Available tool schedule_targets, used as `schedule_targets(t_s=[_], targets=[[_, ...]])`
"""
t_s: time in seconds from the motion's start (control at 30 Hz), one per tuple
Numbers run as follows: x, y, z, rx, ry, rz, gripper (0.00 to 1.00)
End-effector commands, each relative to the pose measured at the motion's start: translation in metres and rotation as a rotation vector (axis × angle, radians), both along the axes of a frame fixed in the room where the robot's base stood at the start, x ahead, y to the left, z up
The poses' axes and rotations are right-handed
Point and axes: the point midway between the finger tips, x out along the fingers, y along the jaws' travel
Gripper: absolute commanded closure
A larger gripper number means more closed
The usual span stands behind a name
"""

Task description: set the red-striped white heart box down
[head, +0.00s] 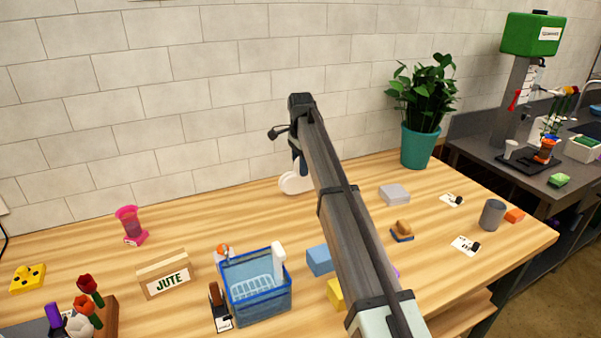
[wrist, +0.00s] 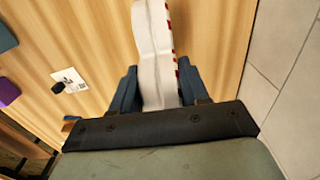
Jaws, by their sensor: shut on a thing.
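The white heart box (wrist: 153,50) with red stripes along one edge is between the two fingers of my gripper (wrist: 158,88) in the wrist view. My gripper is shut on it. In the head view the white box (head: 295,183) shows at the back of the wooden table near the tiled wall, partly hidden behind my arm. My gripper (head: 299,160) is mostly hidden there too. I cannot tell whether the box touches the table.
A blue basket (head: 256,290) and a JUTE box (head: 164,275) stand at the front left. A pink vase (head: 131,224) is at the back left. A grey box (head: 394,194) and a potted plant (head: 420,140) are to the right.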

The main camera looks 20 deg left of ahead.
Motion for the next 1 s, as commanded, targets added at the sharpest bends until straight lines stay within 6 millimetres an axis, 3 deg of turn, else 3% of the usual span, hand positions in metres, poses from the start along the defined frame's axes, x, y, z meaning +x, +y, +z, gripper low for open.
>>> schedule_targets(t_s=[0.2,0.6,0.63,0.87,1.0], targets=[[-0.001,0.0,-0.025,-0.001,0.001,0.0,0.92],[0.0,0.0,-0.029,0.0,0.0,0.001,0.92],[0.0,0.0,-0.029,0.0,0.0,0.001,0.53],[0.0,0.0,-0.029,0.0,0.0,0.001,0.31],[0.0,0.0,-0.028,-0.001,0.001,0.001,0.3]])
